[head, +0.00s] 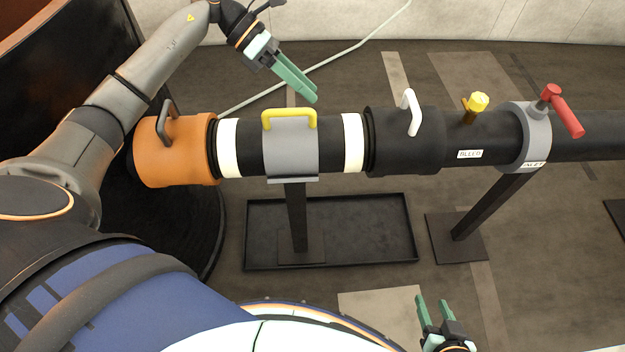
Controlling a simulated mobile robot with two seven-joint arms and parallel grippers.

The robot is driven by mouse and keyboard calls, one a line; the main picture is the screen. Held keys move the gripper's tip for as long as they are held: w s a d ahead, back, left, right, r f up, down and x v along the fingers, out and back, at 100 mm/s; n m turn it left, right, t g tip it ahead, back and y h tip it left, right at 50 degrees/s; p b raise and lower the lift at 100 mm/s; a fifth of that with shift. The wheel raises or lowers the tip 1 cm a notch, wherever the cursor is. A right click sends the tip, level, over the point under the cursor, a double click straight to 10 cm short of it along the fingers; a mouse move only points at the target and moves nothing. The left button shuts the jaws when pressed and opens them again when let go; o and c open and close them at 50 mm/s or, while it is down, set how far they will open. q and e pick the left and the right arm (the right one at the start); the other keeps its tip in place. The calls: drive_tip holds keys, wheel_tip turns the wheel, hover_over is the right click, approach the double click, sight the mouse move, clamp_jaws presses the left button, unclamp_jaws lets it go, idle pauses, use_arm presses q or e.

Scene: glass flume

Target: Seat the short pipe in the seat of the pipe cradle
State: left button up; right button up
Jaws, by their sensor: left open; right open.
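The short pipe (335,146) is black with a white band near each end. It lies level between an orange collar and a black collar. A grey band (290,150) with a yellow handle (289,114) wraps its middle. The pipe cradle's dark post (297,215) stands below, with a grey lip under the band; how the pipe meets the seat is hidden. My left gripper (312,97) is open, just behind and above the yellow handle, apart from it. My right gripper (433,300) is open and empty at the bottom, well in front of the pipe.
The orange collar (172,158) and black collar (408,150) have handles. Right of them are a yellow bleed knob (479,102) and a red lever (566,112) on a grey clamp. A black tray (395,243) lies on the floor below. A second post (490,205) stands right.

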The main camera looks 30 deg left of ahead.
use_arm(q)
drive_tip(key=d+n+t+h, duration=0.5)
drive_tip(key=d+n+h, duration=0.25)
drive_tip(key=d, duration=0.65)
drive_tip(key=s+a+f+n+t+y, duration=0.25)
drive_tip(key=f+n+t+y, duration=0.35)
drive_tip(key=n, duration=0.8)
drive_tip(key=s+a+f+n+t+y, duration=0.1)
drive_tip(key=s+f+n+t+y, duration=0.2)
drive_tip(key=f+n+y, duration=0.75)
drive_tip(key=s+d+f+n+g+h, duration=0.2)
drive_tip(key=s+f+n+g, duration=0.4)
drive_tip(key=s+f+n, duration=0.3)
drive_tip(key=s+n, duration=0.2)
drive_tip(key=s, duration=0.2)
drive_tip(key=shift+f+n, duration=0.15)
drive_tip(key=shift+n, duration=0.15)
drive_tip(key=shift+d, duration=0.1)
